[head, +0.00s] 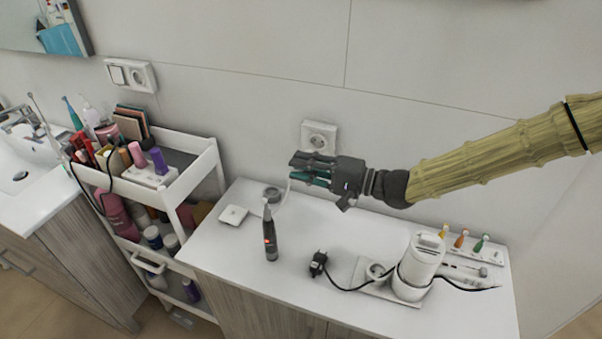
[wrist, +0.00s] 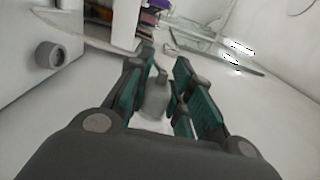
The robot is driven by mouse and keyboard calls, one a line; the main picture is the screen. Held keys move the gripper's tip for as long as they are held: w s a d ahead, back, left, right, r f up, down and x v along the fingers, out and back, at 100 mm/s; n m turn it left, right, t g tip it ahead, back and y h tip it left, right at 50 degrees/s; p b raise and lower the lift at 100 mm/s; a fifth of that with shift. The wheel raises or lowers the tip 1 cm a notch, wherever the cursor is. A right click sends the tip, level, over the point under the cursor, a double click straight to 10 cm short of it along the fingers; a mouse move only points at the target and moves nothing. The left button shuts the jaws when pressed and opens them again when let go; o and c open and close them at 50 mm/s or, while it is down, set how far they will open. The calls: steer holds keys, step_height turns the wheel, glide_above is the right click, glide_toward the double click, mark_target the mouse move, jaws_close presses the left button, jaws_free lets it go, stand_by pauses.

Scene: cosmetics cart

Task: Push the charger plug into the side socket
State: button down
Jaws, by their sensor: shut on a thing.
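My gripper (head: 298,171) points left above the white counter, just below and in front of a white wall socket (head: 319,137). Its green-lined fingers are closed on a pale charger plug (wrist: 155,98), which shows between them in the wrist view. A second wall socket (head: 138,75), beside a switch, is farther left above the cart. I cannot tell which one is the side socket.
A dark toothbrush (head: 270,240) stands upright on the counter (head: 215,250), near a white square (head: 233,214). A black plug (head: 318,262) lies loose, its cord running to a white device (head: 417,265). A loaded cart (head: 205,165) stands at left.

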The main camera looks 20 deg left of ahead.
steer(key=shift+w+d+b, duration=0.1)
steer(key=shift+w+b, duration=0.25)
steer(key=shift+w, duration=1.15)
steer(key=shift+b, duration=1.65)
stand_by(0.9)
steer(key=shift+w+b, duration=0.65)
steer(key=shift+w, duration=1.1)
stand_by(0.5)
steer(key=c, duration=1.2)
jaws_free()
steer(key=shift+s+d, duration=0.2)
steer(key=shift+d, duration=5.85)
